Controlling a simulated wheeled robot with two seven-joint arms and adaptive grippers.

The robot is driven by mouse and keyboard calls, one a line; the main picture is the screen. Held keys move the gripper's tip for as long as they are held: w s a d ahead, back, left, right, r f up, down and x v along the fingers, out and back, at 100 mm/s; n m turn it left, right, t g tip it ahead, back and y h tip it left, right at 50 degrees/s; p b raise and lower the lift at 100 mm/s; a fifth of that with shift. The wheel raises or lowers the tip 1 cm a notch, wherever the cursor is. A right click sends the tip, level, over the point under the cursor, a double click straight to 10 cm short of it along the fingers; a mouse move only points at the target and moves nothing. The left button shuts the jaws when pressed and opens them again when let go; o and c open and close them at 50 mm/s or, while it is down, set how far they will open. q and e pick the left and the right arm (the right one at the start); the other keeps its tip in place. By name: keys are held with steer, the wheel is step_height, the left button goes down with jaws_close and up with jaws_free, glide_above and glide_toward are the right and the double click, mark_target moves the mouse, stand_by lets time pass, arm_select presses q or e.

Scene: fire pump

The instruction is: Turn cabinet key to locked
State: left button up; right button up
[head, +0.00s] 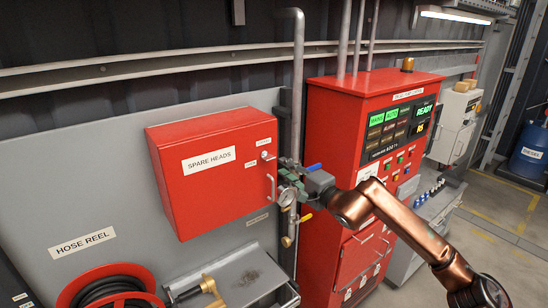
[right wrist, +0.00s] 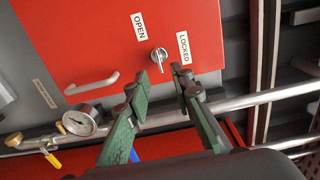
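The red spare heads cabinet (head: 205,190) hangs on the grey panel with its door shut. A small silver key (right wrist: 159,58) sits in a round lock on the door, between the OPEN label (right wrist: 138,26) and the LOCKED label (right wrist: 184,47). In the head view the lock (head: 266,155) shows small near the door's right edge. My right gripper (right wrist: 159,79) has green fingers, spread apart and empty. Its tips are close to the key, one on either side of its line; I see no contact. It also shows in the head view (head: 284,170). My left gripper is not in view.
The door handle (right wrist: 92,83) is left of the fingers in the wrist view. A pressure gauge (right wrist: 79,120) and pipe (right wrist: 265,97) run close by the gripper. The red pump controller (head: 345,110) stands to the right. A hose reel (head: 105,285) is lower left.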

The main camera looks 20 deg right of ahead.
mark_target(272, 159)
steer(key=p+x, duration=0.2)
steer(key=x, duration=0.3)
steer(key=shift+w+a+r+p, duration=0.1)
steer(key=shift+w+a+p, duration=0.05)
steer(key=shift+w+p, duration=0.15)
steer(key=shift+w+a+p, duration=0.2)
steer(key=shift+w+p, duration=0.1)
steer(key=shift+w, duration=0.35)
steer(key=shift+c, duration=0.2)
jaws_close()
steer(key=shift+f, duration=0.2)
